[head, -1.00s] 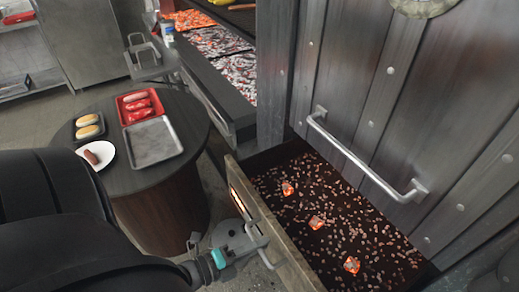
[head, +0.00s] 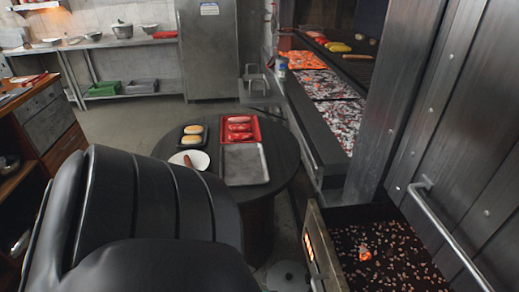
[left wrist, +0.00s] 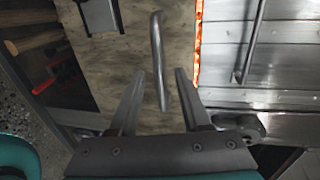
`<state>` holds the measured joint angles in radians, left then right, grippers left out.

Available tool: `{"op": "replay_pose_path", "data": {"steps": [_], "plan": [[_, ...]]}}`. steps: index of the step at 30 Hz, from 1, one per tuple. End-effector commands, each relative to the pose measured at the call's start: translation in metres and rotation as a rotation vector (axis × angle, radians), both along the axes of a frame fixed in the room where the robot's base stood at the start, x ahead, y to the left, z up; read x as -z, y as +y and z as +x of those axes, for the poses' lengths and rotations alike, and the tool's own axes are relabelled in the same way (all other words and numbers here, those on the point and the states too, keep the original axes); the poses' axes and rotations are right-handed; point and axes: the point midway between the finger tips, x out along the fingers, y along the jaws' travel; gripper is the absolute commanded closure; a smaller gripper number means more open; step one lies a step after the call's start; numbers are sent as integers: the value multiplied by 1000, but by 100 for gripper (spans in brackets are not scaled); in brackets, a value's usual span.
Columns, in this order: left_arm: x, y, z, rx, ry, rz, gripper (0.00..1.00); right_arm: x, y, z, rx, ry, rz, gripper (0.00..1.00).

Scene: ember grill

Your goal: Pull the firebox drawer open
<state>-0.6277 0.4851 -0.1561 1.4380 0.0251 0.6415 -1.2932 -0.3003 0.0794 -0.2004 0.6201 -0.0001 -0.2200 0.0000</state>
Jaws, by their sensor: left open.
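The firebox drawer (head: 325,250) stands pulled out at the lower right of the head view, with dark fuel bits and a glowing ember inside. Its front has a glowing slot. In the left wrist view the brownish drawer front (left wrist: 115,65) fills the middle, and its metal bar handle (left wrist: 157,50) runs between my fingers. My left gripper (left wrist: 160,82) is open, with one finger on each side of the handle and a gap visible around it. In the head view its fingers are hidden below the frame and behind my arm. My right gripper is not in view.
A round dark table (head: 285,165) stands left of the drawer, with a red tray (head: 258,133), an empty grey tray (head: 245,164) and a white plate (head: 200,159). The grill with coals (head: 328,85) is behind. A grey door with a bar handle (head: 450,235) rises above the drawer.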

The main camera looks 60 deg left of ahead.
Motion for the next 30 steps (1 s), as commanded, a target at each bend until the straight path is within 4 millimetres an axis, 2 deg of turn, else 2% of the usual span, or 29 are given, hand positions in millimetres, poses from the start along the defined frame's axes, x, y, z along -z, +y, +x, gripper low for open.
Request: {"op": "replay_pose_path", "data": {"steps": [1, 9, 15, 21, 30], "plan": [[-1, 4, -12, 0, 5, 1, 53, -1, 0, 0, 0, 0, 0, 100], [-13, 23, -64, -1, 5, 1, 53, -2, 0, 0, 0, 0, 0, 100], [-21, 35, -97, -1, 5, 2, 53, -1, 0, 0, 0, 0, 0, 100], [-25, 41, -113, 0, 2, 1, 53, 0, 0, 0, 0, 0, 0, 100], [-26, 42, -115, 0, 1, 0, 53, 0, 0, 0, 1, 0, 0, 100]]}}
